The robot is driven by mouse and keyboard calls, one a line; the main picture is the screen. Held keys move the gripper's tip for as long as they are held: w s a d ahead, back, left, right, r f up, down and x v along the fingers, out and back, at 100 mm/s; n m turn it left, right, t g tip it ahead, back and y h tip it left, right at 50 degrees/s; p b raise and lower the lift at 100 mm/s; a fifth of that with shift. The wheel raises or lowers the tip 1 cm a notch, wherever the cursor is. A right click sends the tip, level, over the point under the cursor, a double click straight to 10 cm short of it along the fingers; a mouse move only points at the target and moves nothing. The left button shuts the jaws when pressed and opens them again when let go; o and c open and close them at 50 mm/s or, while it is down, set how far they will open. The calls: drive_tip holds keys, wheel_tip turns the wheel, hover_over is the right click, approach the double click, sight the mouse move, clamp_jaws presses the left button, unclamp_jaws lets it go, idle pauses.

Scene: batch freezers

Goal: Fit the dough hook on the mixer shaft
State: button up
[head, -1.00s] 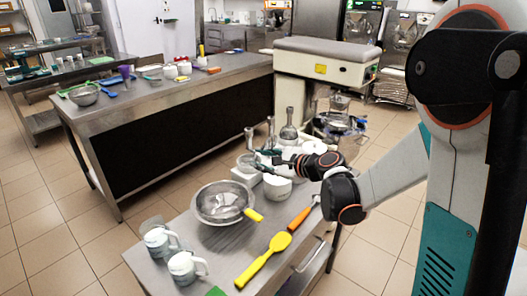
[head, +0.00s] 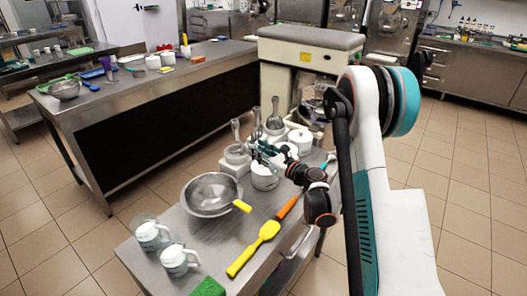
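The mixer is probably the large cream machine (head: 278,58) with a grey top, standing behind the near table. Its shaft is not clear in this view. Several metal tools with upright handles (head: 274,117) stand in white holders on the table's far end; I cannot tell whether one is the dough hook. My gripper (head: 257,149) is small and dark, low among these holders and just above a white lidded pot (head: 265,180). Its fingertips are hard to make out, and I cannot see whether it holds anything.
A long steel counter (head: 140,93) stands at the left. Tiled floor at the right (head: 465,190) is clear.

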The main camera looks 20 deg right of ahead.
sight(237, 136)
drive_tip(key=shift+p+x, duration=0.65)
drive_tip(key=shift+x, duration=5.85)
clamp_jaws()
drive_tip(key=shift+c, duration=1.9)
unclamp_jaws()
drive_tip(key=shift+c, duration=1.2)
drive_tip(key=shift+r, duration=0.1)
